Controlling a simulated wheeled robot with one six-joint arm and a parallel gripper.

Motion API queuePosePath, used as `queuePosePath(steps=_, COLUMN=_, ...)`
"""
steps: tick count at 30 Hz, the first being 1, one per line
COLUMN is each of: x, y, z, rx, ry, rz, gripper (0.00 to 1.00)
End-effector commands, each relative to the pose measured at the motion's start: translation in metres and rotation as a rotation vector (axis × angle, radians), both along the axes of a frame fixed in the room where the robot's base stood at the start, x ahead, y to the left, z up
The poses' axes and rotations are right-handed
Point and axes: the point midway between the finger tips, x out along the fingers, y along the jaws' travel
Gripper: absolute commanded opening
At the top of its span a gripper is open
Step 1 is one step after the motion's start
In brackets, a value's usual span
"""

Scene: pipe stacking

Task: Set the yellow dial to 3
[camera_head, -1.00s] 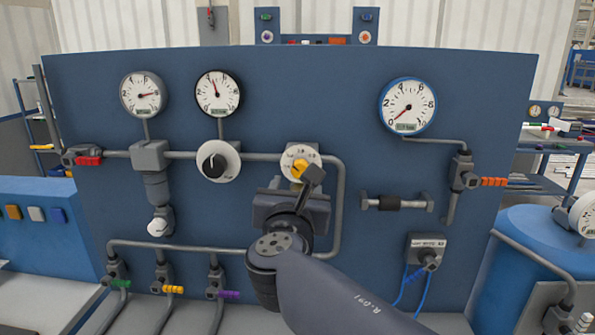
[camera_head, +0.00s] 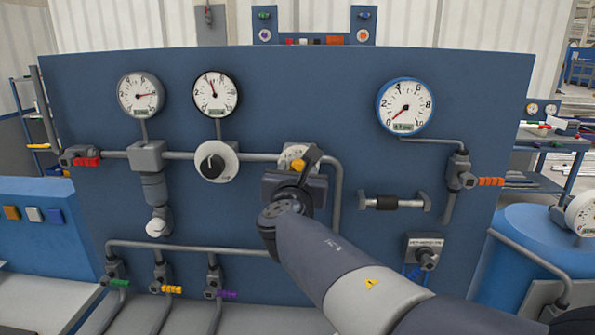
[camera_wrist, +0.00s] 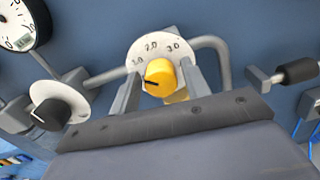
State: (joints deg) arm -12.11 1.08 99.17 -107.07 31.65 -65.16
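The yellow dial (camera_wrist: 159,76) is a yellow knob on a white round plate (camera_wrist: 152,46) marked 1.0, 2.0 and 3.0. Its black pointer line points left and slightly down in the wrist view, nearest the 1.0 side. My gripper (camera_wrist: 161,74) is open, with one finger on each side of the knob. A small gap shows on the left; contact on the right cannot be told. In the head view the yellow dial (camera_head: 298,165) is partly hidden behind my gripper.
A white dial with a black knob (camera_head: 217,161) sits to the left on the blue panel (camera_head: 300,85). Grey pipe (camera_head: 338,200) runs around the right of the yellow dial. A black-gripped horizontal handle (camera_head: 388,202) is further right. Gauges (camera_head: 405,107) are above.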

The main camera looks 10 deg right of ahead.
Motion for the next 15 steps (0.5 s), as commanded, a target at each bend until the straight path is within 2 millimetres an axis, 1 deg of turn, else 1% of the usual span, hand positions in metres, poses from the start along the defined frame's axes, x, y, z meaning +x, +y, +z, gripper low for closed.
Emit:
queuePosePath(steps=1, x=-0.0001, y=0.0, z=0.0, rx=0.0, ry=0.0, rz=0.0, gripper=0.4)
queuePosePath(steps=2, x=-0.0002, y=0.0001, z=0.0, rx=0.0, ry=0.0, rz=0.0, gripper=0.38)
queuePosePath(steps=12, x=-0.0002, y=0.0001, z=-0.0001, rx=0.0, ry=0.0, rz=0.0, gripper=0.1)
queuePosePath(steps=15, x=-0.0003, y=0.0001, z=-0.0002, rx=0.001, ry=0.0, rz=0.0, gripper=0.09)
